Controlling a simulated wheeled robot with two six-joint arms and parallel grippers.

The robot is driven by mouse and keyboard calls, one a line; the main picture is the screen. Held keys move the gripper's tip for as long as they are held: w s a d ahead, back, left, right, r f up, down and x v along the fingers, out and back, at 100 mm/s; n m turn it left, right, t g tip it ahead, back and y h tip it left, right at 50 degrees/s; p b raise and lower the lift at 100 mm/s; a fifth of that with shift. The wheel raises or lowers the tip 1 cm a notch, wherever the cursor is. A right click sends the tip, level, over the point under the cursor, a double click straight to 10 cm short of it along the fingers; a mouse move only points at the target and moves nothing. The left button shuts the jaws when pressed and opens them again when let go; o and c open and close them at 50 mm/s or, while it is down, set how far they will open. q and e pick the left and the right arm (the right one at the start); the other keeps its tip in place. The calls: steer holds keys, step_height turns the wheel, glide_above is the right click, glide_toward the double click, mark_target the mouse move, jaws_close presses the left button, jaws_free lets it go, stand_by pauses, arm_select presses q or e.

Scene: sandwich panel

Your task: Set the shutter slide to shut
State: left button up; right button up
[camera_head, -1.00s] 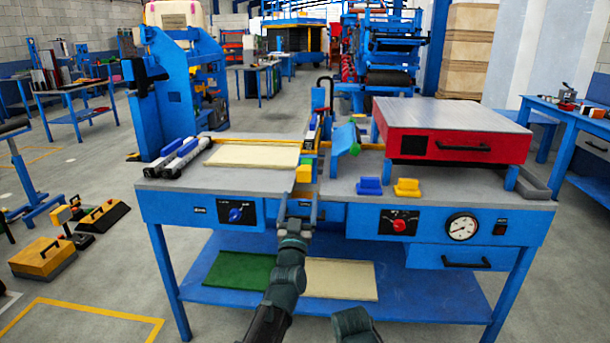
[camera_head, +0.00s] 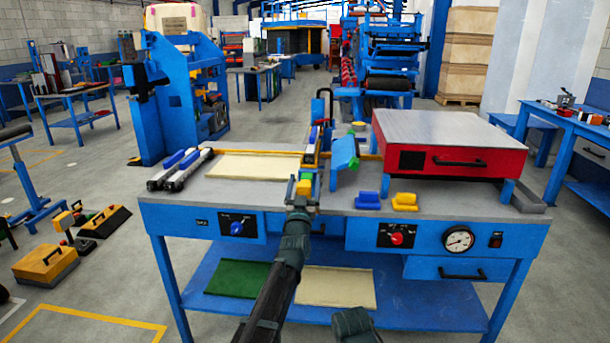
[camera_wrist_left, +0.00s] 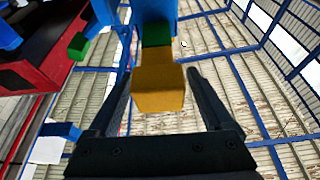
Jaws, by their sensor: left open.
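A yellow block (camera_head: 306,180) with a green patch sits near the front edge of the bench, at the near end of a blue upright assembly (camera_head: 317,135). I take the yellow block to be the shutter slide's handle; the slide itself is hard to make out. My left gripper (camera_head: 300,193) is right at the block, partly covering it. In the left wrist view the block (camera_wrist_left: 158,98) lies between the open fingers of my left gripper (camera_wrist_left: 158,85), with green and blue parts beyond it. Contact cannot be told.
A red box with a grey top (camera_head: 450,140) stands on the right of the bench. A tilted blue plate (camera_head: 344,152), a blue block (camera_head: 368,200) and a yellow block (camera_head: 405,202) are nearby. A cream panel (camera_head: 250,167) and rails (camera_head: 185,170) lie left.

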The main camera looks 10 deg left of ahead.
arm_select(q)
steer(key=shift+w+r, duration=0.25)
steer(key=shift+w, duration=0.3)
jaws_close()
